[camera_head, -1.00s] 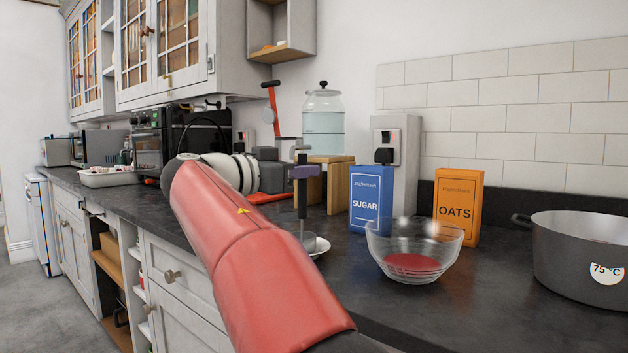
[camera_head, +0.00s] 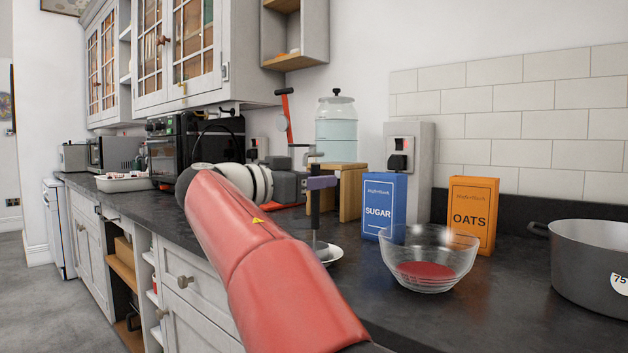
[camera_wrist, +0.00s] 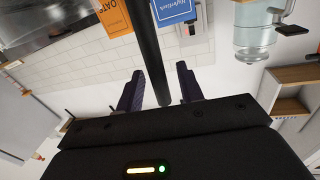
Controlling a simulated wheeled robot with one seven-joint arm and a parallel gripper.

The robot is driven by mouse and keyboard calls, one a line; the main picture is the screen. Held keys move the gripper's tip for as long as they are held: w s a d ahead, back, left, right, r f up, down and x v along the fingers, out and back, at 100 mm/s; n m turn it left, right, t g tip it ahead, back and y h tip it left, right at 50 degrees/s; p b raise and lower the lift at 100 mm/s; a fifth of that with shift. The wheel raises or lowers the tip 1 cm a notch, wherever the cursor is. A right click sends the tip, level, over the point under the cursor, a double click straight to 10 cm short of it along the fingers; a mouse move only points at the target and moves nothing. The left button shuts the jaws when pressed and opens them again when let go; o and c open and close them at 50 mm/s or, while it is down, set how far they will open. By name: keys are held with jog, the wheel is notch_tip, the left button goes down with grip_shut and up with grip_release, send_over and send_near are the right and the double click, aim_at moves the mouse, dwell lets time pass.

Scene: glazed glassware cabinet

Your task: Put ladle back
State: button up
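A ladle with a black handle (camera_head: 315,212) stands upright in the head view, its bowl low at a small white saucer (camera_head: 334,254) on the counter. I cannot tell whether the bowl touches the saucer. My gripper (camera_head: 322,182), with purple fingers, is at the upper part of the handle. In the wrist view the black handle (camera_wrist: 150,45) runs down from the top edge and ends between the two fingers (camera_wrist: 160,75). A gap shows beside the handle, so a firm grip is not clear. The ladle's bowl is outside the wrist view.
A glass bowl (camera_head: 430,258) with red contents, a blue sugar box (camera_head: 383,205) and an orange oats box (camera_head: 472,215) stand right of the ladle. A grey pot (camera_head: 592,270) is farther right. A wooden stand (camera_head: 351,190) with a glass dispenser (camera_head: 336,128) is behind.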

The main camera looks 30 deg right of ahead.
jog(key=s+a+b, duration=0.1)
jog(key=s+a, duration=0.1)
jog(key=a, duration=0.9)
jog(key=shift+a, duration=0.4)
